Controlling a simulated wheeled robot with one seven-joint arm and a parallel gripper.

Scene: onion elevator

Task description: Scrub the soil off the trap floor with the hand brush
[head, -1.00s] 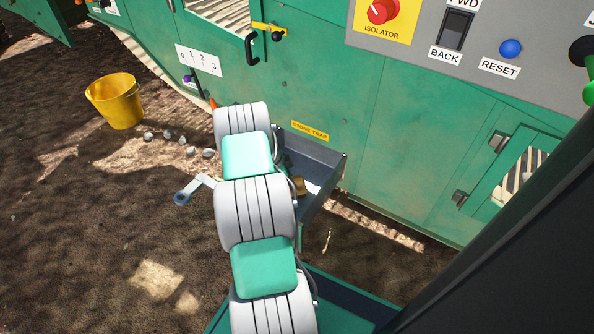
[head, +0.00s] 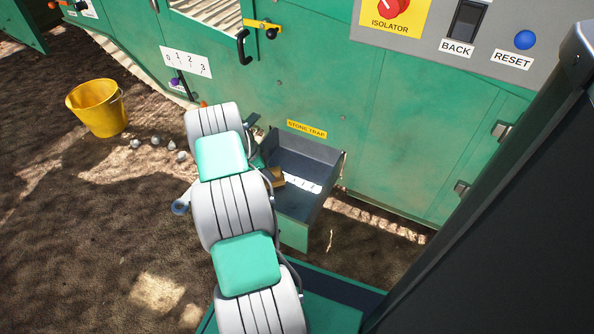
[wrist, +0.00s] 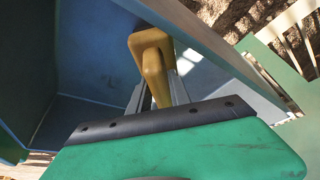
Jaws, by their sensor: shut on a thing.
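The stone trap (head: 327,197) is an open blue-grey drawer with a green front, pulled out below its yellow label. My gripper (wrist: 160,88) is shut on the hand brush (wrist: 152,52), whose tan body stands out between the fingers in the wrist view. In the head view the tan part of the brush (head: 277,178) shows at the left side of the trap, partly hidden by my arm. The bristles are hidden, so I cannot tell whether they touch the floor. The visible trap floor is grey-blue with a bright sunlit strip; I cannot make out soil clearly.
A yellow bucket (head: 97,107) stands on the ground at left, with several stones (head: 157,141) near it. The green machine wall (head: 400,140) rises behind the trap. A control panel (head: 465,25) is at upper right. Open soil ground lies at lower left.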

